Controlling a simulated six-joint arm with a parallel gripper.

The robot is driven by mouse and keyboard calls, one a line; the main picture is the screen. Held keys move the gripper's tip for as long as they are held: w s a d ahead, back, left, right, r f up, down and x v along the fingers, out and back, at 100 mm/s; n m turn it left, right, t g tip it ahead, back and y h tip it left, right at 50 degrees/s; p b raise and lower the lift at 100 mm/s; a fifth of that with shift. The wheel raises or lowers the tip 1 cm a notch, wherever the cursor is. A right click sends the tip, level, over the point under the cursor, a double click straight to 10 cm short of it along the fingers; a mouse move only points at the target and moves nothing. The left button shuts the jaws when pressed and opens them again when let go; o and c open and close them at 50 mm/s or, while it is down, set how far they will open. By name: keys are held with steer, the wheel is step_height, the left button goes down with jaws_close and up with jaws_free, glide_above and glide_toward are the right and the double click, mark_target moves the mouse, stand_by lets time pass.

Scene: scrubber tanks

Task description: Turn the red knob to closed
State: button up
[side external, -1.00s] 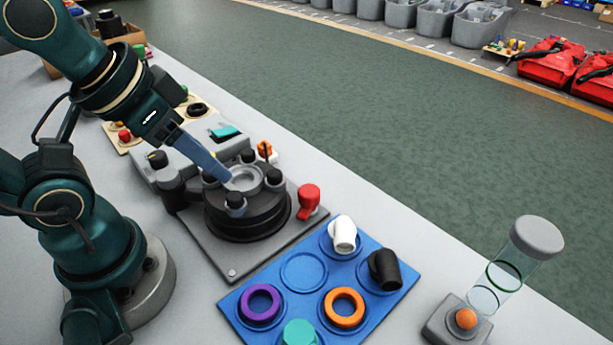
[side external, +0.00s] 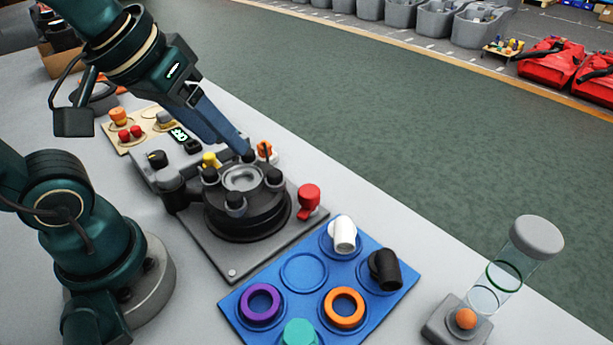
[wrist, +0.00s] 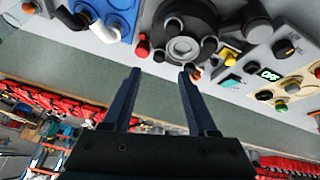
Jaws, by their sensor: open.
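The red knob (side external: 309,197) stands upright at the right edge of the grey base plate, beside the round black tank unit (side external: 245,210). In the wrist view the red knob (wrist: 143,46) shows just above the left fingertip. My gripper (side external: 243,150) is above the back side of the tank unit, to the left of the knob and apart from it. In the wrist view my gripper (wrist: 159,72) has its two blue fingers spread with nothing between them. I cannot tell from the knob's angle whether it is open or closed.
A small orange part (side external: 264,149) stands close to my fingertips. Black-topped clamps ring the tank unit. A blue tray (side external: 238,299) with coloured rings and elbows lies in front. A clear cylinder (side external: 500,275) stands at right. A panel with a green display (side external: 180,134) is behind.

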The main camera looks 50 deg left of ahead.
steer(key=w+r+n+g, duration=0.1)
steer(key=w+n, duration=0.2)
steer(key=w, duration=0.2)
steer(key=n+g, duration=0.2)
steer(key=g, duration=0.2)
glide_above(309, 190)
step_height(309, 190, down, 9)
steer(key=shift+w+f, duration=0.1)
steer(key=shift+g, duration=0.3)
steer(key=shift+f, duration=2.8)
jaws_close()
